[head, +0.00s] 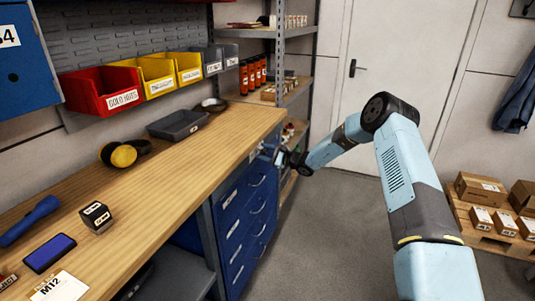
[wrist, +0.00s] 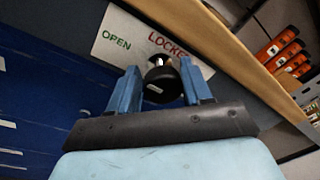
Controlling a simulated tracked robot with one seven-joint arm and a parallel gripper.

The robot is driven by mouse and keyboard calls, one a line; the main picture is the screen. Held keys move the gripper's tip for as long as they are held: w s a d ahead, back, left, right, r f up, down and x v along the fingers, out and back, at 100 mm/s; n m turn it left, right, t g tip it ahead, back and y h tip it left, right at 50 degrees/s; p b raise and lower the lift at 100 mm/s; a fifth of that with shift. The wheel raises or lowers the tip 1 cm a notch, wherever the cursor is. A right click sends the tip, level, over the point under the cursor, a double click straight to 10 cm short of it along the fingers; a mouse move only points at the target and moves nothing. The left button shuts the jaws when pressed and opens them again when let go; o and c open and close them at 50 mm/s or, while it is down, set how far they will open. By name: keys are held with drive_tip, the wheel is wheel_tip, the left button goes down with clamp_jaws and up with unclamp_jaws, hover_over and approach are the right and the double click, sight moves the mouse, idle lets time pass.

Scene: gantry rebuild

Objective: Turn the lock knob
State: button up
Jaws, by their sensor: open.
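The lock knob (wrist: 162,80) is a round black knob in the wrist view, in front of a white plate (wrist: 120,28) marked OPEN in green and LOCKED in red. The plate is on the cabinet below the bench top. My gripper (wrist: 160,82) has its two blue fingers apart, one on each side of the knob. I cannot tell whether either finger touches it. In the head view my gripper (head: 268,152) is at the upper end of the blue drawer cabinet (head: 232,212), and the knob is too small to make out there.
The wooden bench top (head: 165,168) runs just above my gripper. A grey tray (head: 178,124) and yellow ear defenders (head: 123,155) lie on it. A shelf rack (head: 300,90) with orange bottles stands behind. The grey floor (head: 325,220) right of the drawers is clear.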

drive_tip(key=shift+c, duration=0.3)
drive_tip(key=shift+f, duration=0.1)
drive_tip(key=c, duration=0.6)
drive_tip(key=shift+s+d, duration=0.1)
drive_tip(key=shift+d, duration=0.2)
drive_tip(key=shift+c, duration=0.4)
drive_tip(key=shift+a+m, duration=0.3)
drive_tip(key=shift+m, duration=0.1)
drive_tip(key=shift+a+m, duration=0.15)
drive_tip(key=shift+m, duration=0.85)
drive_tip(key=m, duration=0.5)
drive_tip(key=shift+a+g, duration=0.1)
drive_tip(key=shift+g, duration=0.3)
drive_tip(key=m, duration=0.5)
drive_tip(key=shift+g+h, duration=0.3)
drive_tip(key=shift+g, duration=0.1)
drive_tip(key=m, duration=0.3)
drive_tip(key=shift+m+g, duration=0.4)
